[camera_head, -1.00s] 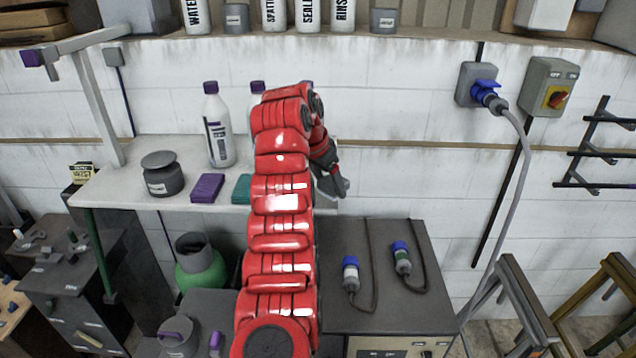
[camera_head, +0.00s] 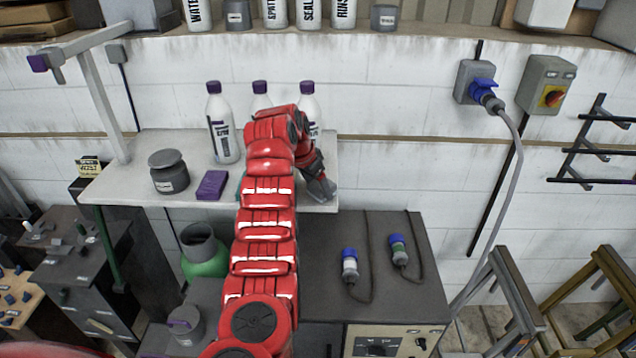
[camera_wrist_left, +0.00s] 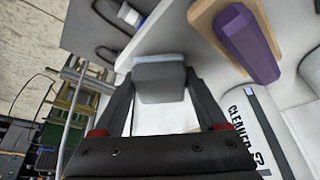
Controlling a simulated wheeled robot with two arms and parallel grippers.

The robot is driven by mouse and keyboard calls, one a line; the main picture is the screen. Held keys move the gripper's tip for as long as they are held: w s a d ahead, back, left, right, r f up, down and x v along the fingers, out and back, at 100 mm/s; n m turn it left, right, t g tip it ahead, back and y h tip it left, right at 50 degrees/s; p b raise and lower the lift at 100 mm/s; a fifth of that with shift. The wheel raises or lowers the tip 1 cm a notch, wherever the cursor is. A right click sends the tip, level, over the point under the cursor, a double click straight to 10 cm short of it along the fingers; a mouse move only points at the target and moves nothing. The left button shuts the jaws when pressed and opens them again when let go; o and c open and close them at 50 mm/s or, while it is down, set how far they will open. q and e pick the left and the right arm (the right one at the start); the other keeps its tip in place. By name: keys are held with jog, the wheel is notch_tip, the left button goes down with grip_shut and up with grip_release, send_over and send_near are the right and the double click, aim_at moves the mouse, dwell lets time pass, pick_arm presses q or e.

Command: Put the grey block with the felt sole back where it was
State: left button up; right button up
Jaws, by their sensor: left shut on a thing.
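My left gripper (camera_head: 320,188) is at the right end of the pale bench (camera_head: 130,150). It also shows in the left wrist view (camera_wrist_left: 160,85), shut on the grey block with the felt sole (camera_wrist_left: 158,82). The block sits between both fingers, with a pale bluish layer along its far edge. In the head view the block is hard to separate from the gripper. I cannot tell whether it touches the bench. My right gripper is not in view.
A purple block (camera_head: 212,185) lies on the bench, left of my arm. Purple-capped bottles (camera_head: 223,125) stand behind. A dark pot (camera_head: 168,172) is at the left. In the wrist view, a purple piece on a tan base (camera_wrist_left: 248,42) is close beside the held block.

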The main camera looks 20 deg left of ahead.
aim_at(318, 185)
pick_arm(q)
jog(key=shift+f+b, duration=0.25)
jog(key=shift+b, duration=0.05)
jog(key=o, duration=1.4)
jog(key=shift+r, duration=0.1)
jog(key=shift+r, duration=0.1)
jog(key=shift+r, duration=0.15)
jog(key=b+v, duration=0.3)
jog(key=v, duration=0.1)
jog(key=shift+s+a+r, duration=0.1)
jog(key=shift+s+r, duration=0.1)
jog(key=shift+r, duration=0.1)
jog(key=shift+b+v, duration=0.75)
jog(key=shift+v, duration=2.8)
jog(key=shift+f, duration=0.1)
